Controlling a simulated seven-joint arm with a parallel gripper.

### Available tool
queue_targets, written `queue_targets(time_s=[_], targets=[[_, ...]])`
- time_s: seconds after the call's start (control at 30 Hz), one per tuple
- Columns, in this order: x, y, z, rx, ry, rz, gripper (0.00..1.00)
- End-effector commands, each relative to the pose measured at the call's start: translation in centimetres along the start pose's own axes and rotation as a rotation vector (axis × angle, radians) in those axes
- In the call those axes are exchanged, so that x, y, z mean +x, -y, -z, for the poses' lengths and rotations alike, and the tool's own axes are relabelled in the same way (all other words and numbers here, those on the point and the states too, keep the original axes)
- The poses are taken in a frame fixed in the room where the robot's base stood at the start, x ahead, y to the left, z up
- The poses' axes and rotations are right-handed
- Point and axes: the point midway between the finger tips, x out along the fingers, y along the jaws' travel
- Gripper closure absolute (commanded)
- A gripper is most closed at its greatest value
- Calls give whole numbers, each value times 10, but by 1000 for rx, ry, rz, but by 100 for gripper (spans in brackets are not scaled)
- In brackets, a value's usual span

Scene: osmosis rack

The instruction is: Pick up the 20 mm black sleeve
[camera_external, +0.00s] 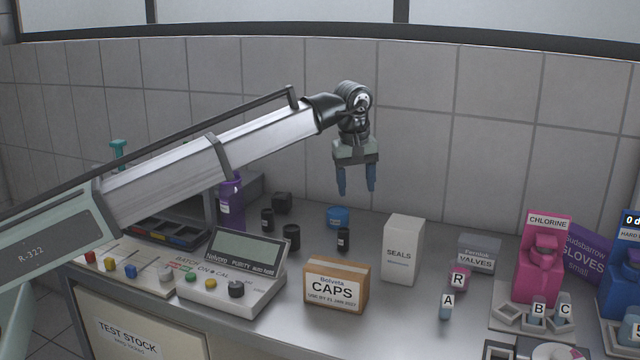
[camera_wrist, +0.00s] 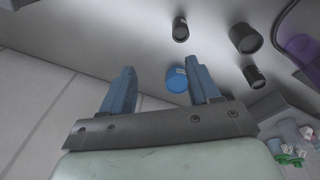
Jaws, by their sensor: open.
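Several small black pieces stand on the grey bench; I cannot read which one is the 20 mm sleeve. A small black cylinder with a pale label (camera_external: 343,239) stands behind the CAPS box and shows in the wrist view (camera_wrist: 180,29). A wider black cylinder (camera_external: 291,236) stands left of it, also in the wrist view (camera_wrist: 245,38). Another small black cylinder (camera_external: 267,218) is further left, also in the wrist view (camera_wrist: 254,76). A dark block-like piece (camera_external: 282,202) sits behind. My gripper (camera_external: 357,190) is open and empty, high above the bench, fingers pointing down.
A blue piece (camera_external: 338,216) sits behind the labelled black cylinder. The CAPS box (camera_external: 336,287), white SEALS box (camera_external: 403,250) and purple bottle (camera_external: 230,203) stand around the black pieces. A console (camera_external: 232,278) is front left. A tiled wall rises behind the bench.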

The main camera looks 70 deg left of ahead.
Motion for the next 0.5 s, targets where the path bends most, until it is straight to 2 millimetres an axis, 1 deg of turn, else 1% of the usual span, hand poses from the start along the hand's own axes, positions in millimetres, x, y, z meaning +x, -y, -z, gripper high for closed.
queue_targets(time_s=[0.03, 0.1, 0.2, 0.37, 0.5], targets=[[1, 7, 3, 25, 29, 25, 39], [2, 16, 4, 59, 64, 55, 39], [2, 23, 5, 91, 96, 79, 39], [8, 26, 4, 107, 110, 89, 39], [23, 28, 2, 106, 109, 89, 39]])
